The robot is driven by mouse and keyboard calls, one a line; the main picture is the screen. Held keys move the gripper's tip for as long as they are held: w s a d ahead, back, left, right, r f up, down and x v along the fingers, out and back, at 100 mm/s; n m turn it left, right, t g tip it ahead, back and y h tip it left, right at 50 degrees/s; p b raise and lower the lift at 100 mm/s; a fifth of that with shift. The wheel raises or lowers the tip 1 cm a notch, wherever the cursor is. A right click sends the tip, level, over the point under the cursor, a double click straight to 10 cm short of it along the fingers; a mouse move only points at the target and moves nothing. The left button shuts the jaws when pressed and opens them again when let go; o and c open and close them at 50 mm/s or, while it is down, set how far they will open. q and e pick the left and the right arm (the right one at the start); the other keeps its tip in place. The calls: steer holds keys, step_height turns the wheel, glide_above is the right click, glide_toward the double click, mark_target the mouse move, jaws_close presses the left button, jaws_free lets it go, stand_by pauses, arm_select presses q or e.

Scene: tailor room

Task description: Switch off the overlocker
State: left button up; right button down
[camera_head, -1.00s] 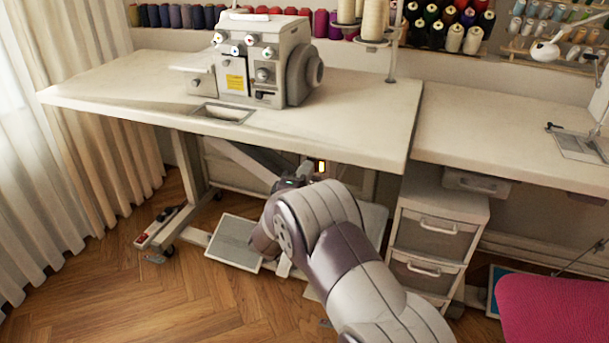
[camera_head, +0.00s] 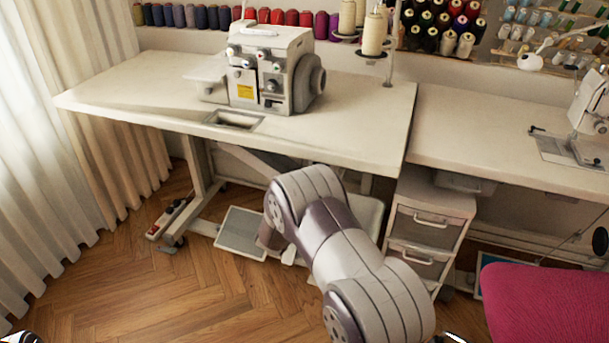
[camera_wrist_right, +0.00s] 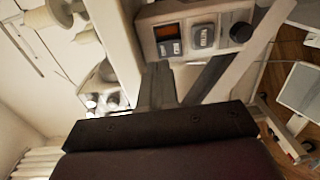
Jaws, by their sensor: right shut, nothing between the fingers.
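The overlocker (camera_head: 268,75) stands on the left table, pale grey with coloured dials and a yellow label. In the right wrist view, a pale control box (camera_wrist_right: 146,27) under the tabletop carries an orange-lit switch (camera_wrist_right: 170,47), a grey switch (camera_wrist_right: 203,37) and a black knob (camera_wrist_right: 241,32). My right gripper (camera_wrist_right: 158,76) is shut and empty, its fingertips just below the orange switch in that picture; I cannot tell whether they touch. In the head view my right arm hides this gripper and the box. My left gripper is not clearly in view.
The tabletop edge (camera_head: 270,145) lies above my right arm. A foot pedal (camera_head: 241,232) and a power strip (camera_head: 167,218) are low by the table legs. A drawer unit (camera_head: 431,222) stands to the right, and a pink chair (camera_head: 548,303) at lower right.

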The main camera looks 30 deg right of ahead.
arm_select(q)
step_height(320, 180, up, 3)
steer(key=shift+f+p, duration=0.2)
steer(key=shift+p, duration=0.85)
arm_select(e)
steer(key=v, duration=1)
steer(key=shift+w, duration=0.1)
